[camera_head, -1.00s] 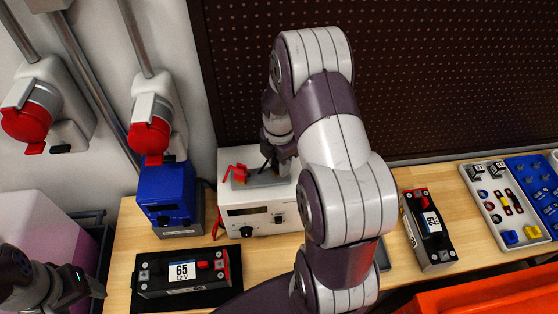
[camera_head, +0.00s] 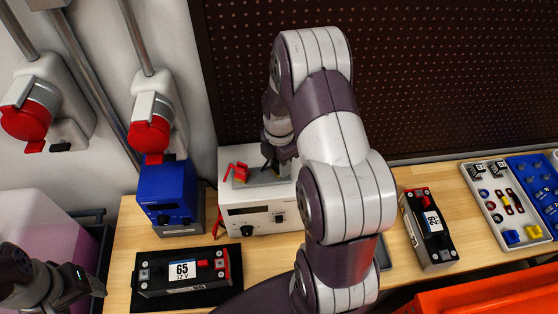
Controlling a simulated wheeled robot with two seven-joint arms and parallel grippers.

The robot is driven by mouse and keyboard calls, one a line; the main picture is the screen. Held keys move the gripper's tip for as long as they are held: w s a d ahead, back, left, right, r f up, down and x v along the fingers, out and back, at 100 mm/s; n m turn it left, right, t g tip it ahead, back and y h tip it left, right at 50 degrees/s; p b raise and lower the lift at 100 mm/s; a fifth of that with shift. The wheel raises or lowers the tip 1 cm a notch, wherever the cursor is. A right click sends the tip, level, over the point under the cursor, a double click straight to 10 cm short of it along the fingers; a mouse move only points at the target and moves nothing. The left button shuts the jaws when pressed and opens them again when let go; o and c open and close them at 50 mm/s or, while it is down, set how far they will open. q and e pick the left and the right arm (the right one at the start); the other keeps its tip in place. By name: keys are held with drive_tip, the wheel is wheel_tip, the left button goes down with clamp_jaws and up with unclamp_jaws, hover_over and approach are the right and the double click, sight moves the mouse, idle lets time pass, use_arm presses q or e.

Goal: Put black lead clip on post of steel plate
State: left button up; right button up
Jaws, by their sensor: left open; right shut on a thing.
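My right gripper (camera_head: 270,162) is over the top of the white power supply (camera_head: 262,216), partly hidden by its own wrist. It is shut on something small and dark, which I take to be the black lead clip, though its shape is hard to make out. A red clip (camera_head: 236,172) rests on the grey plate (camera_head: 262,181) on top of the supply, to the left of the gripper. I cannot make out the post of the steel plate. My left gripper (camera_head: 94,284) is open and empty at the lower left, left of the battery labelled 65 (camera_head: 182,270).
A blue box (camera_head: 168,196) stands left of the white supply. A second battery (camera_head: 427,229) stands to the right of my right arm. A parts tray (camera_head: 483,172) and blue tray (camera_head: 520,163) lie at the far right. An orange bin (camera_head: 490,298) is at the front right.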

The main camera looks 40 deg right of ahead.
drive_tip(key=shift+f, duration=0.25)
drive_tip(key=shift+f, duration=0.2)
idle(0.3)
drive_tip(key=o, duration=1.1)
wheel_tip(320, 180, up, 12)
drive_tip(key=b, duration=0.3)
drive_tip(key=shift+r, duration=0.4)
